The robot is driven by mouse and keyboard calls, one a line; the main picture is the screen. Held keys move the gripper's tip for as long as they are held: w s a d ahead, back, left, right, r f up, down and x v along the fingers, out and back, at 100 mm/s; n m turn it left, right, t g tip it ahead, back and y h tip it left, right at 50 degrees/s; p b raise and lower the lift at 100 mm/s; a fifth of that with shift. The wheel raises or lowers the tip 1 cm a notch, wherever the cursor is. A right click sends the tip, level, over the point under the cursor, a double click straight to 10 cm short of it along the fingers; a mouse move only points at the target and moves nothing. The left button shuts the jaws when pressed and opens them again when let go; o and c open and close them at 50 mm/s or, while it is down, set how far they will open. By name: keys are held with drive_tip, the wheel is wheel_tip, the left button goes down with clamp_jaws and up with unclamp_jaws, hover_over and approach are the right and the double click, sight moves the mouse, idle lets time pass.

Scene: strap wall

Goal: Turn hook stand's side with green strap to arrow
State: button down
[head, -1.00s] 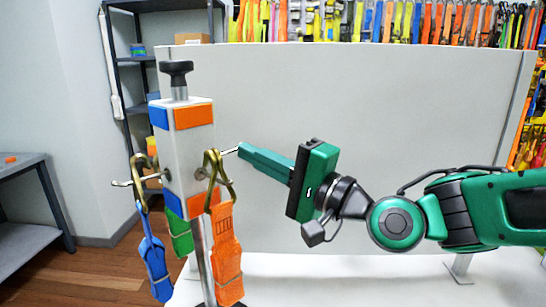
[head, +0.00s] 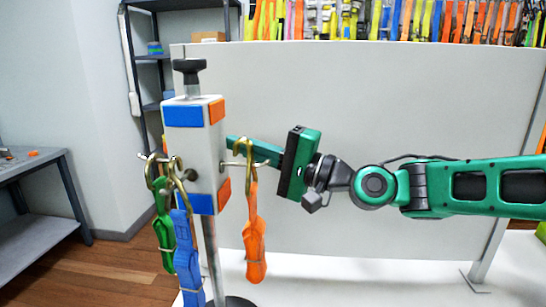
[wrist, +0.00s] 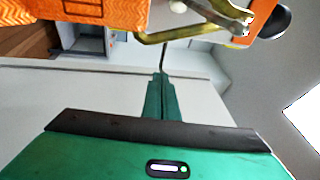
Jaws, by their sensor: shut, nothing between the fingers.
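The hook stand (head: 207,152) is a white square post with a black knob (head: 189,71) on top. Its blue-marked side faces me, with the blue strap (head: 187,262) on a brass hook. The green strap (head: 164,228) hangs at the left, partly behind the blue one. The orange strap (head: 254,240) hangs from a hook on the right side. My gripper (head: 230,142) is shut and empty, its fingertips beside the post's right side, behind the orange strap's hook. In the wrist view the fingers (wrist: 160,82) point at a thin metal prong; contact is unclear. I see no arrow.
A large pale panel (head: 370,120) stands behind the stand and my arm. A grey workbench (head: 30,163) is at the left, and a dark shelf (head: 150,60) is behind. Many colourful straps hang along the back wall.

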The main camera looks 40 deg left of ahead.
drive_tip(key=shift+s+a, duration=0.1)
drive_tip(key=shift+a, duration=0.15)
idle(0.3)
drive_tip(key=shift+d, duration=0.1)
drive_tip(key=w+d+f, duration=0.2)
drive_tip(key=w+d, duration=0.7)
drive_tip(key=d, duration=0.1)
drive_tip(key=shift+w+f, duration=0.25)
drive_tip(key=shift+f, duration=0.05)
